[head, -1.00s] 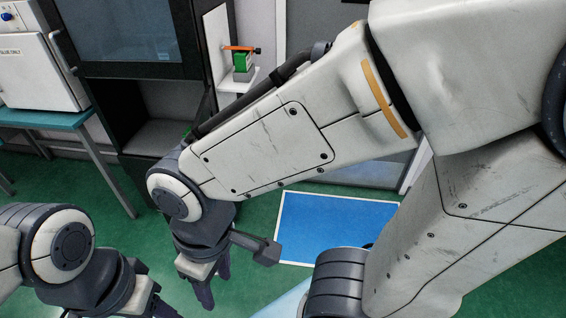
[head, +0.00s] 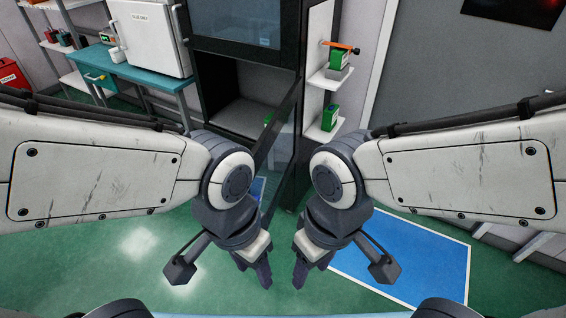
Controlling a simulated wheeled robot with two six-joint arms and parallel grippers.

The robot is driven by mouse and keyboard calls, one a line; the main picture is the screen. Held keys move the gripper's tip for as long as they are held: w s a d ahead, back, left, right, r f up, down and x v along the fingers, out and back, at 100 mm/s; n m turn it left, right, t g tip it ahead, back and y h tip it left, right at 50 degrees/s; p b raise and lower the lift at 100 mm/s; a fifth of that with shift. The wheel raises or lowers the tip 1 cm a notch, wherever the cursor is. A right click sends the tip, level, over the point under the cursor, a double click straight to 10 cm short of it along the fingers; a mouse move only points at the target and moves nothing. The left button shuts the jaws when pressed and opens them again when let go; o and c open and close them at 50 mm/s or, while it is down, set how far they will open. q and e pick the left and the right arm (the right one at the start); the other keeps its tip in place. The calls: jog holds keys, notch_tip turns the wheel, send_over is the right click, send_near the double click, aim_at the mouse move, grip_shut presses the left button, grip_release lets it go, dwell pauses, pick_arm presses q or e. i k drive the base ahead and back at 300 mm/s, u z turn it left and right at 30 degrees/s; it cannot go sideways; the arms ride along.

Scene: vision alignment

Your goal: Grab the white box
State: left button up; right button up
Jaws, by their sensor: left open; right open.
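A large white box-shaped appliance (head: 150,36) with dark lettering on its front stands on a teal table (head: 140,72) at the upper left. I see no smaller white box that I can make out clearly. My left gripper (head: 254,274) hangs in the lower middle, pointing down, open and empty. My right gripper (head: 308,272) hangs just to its right, also pointing down, open and empty. Both are well apart from the appliance, in front of a dark cabinet.
The dark cabinet (head: 235,85) has an open lower compartment and a glass door (head: 281,140) swung outward. White shelves (head: 330,78) beside it hold green boxes (head: 329,117). A blue floor panel (head: 405,262) lies at right. The green floor at lower left is clear.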

aim_at(118, 57)
jog(key=z, duration=0.05)
jog(key=k, duration=0.2)
jog(key=u, duration=1.1)
jog(key=i, duration=1.45)
jog(key=u, duration=0.75)
jog(key=i, duration=1.95)
jog(key=z, duration=0.55)
jog(key=i, duration=1.9)
jog(key=z, duration=0.95)
jog(key=i, duration=1)
jog(key=z, duration=0.1)
